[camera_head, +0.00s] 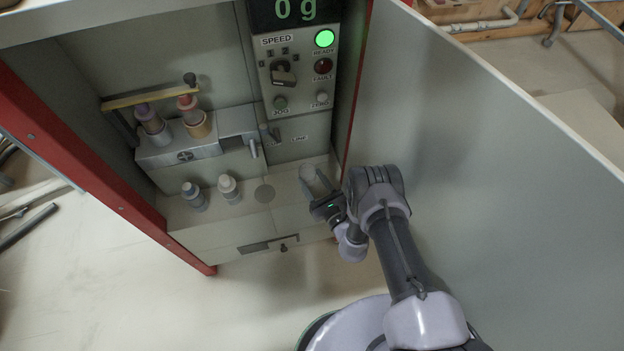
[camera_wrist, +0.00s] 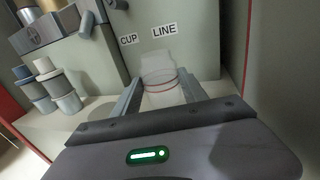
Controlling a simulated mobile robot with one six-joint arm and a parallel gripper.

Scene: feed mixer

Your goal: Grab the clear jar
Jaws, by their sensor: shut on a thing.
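The clear jar (camera_head: 307,173) stands upright on the right end of the cabinet's lower shelf. In the wrist view the clear jar (camera_wrist: 158,68) is see-through and whitish, with a thin reddish line around it. My gripper (camera_head: 318,183) reaches in from the right, low beside the open door. In the wrist view my gripper (camera_wrist: 160,88) is shut on the jar, one finger on each side of it. The jar's lower part is partly hidden behind the gripper body. I cannot tell whether its base touches the shelf.
Two small bottles (camera_head: 229,188) stand left on the same shelf (camera_head: 285,215), beside a round grey disc (camera_head: 264,194). Two more bottles (camera_head: 195,117) sit in the upper holder. A control panel (camera_head: 297,60) reads 0 g. The open door (camera_head: 480,150) fills the right side.

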